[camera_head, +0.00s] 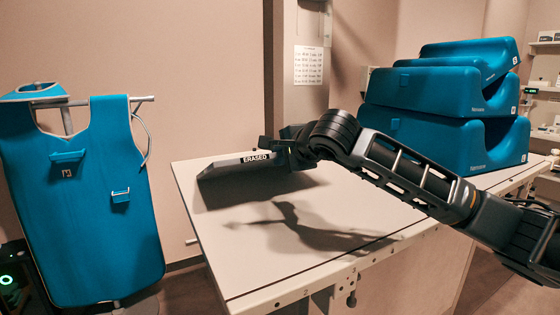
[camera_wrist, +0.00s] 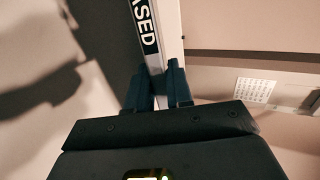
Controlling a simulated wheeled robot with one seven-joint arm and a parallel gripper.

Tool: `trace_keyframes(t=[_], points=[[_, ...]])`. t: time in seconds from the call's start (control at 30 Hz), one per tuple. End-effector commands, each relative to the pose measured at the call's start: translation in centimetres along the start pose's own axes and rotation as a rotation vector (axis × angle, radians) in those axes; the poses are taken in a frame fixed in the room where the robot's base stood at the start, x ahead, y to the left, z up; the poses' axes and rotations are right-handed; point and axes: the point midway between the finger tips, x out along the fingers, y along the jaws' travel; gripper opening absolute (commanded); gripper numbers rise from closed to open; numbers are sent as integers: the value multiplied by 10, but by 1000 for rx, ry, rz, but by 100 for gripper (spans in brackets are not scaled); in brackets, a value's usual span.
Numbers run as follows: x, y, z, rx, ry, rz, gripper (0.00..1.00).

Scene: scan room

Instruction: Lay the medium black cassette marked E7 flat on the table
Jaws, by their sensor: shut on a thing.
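A dark, flat cassette (camera_head: 222,171) with a label reading ERASED on its edge is held over the left part of the white table (camera_head: 248,272). No E7 mark is readable. My gripper (camera_head: 278,149) is shut on the cassette's edge at its right end. The wrist view shows both fingers (camera_wrist: 158,88) closed on the cassette (camera_wrist: 105,35), with its pale edge strip and part of the label. The cassette looks slightly tilted, and its shadow falls on the table below. Whether any corner touches the table is unclear.
Blue curved cushions (camera_head: 420,105) are stacked at the table's back right. A blue apron (camera_head: 85,205) hangs on a stand left of the table. A printed sheet (camera_head: 308,65) is on the wall behind. The table's front and middle are clear, with only shadows there.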

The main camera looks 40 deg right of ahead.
Motion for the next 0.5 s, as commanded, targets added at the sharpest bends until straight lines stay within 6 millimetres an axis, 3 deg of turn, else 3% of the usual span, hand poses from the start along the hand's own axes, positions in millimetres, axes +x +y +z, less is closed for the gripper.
trace_keyframes(t=[0.5], points=[[-1,22,0,1,-1,-67,0]])
